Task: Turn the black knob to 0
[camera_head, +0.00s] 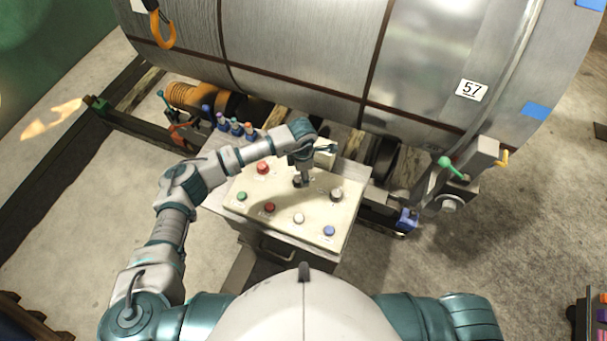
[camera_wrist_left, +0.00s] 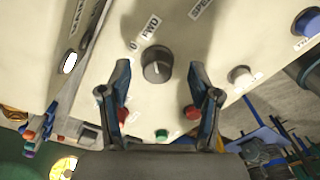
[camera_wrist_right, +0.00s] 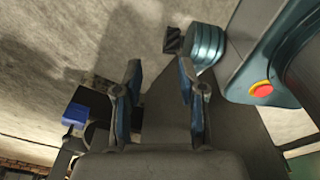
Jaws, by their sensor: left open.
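The black knob (camera_wrist_left: 157,64) is on a cream control panel (camera_head: 243,211), with "0" and "FWD" labels beside it in the left wrist view. A short pale mark shows on its face; its exact heading is hard to tell. My left gripper (camera_wrist_left: 159,78) is open, with one fingertip on each side of the knob and a gap on both sides. In the head view, the left gripper (camera_head: 303,181) points down over the panel and partly hides the knob. My right gripper (camera_wrist_right: 160,68) is open and empty, away from the panel.
A large metal coil (camera_head: 300,45) lies behind the panel. A green-handled lever (camera_head: 451,166) stands to the right.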

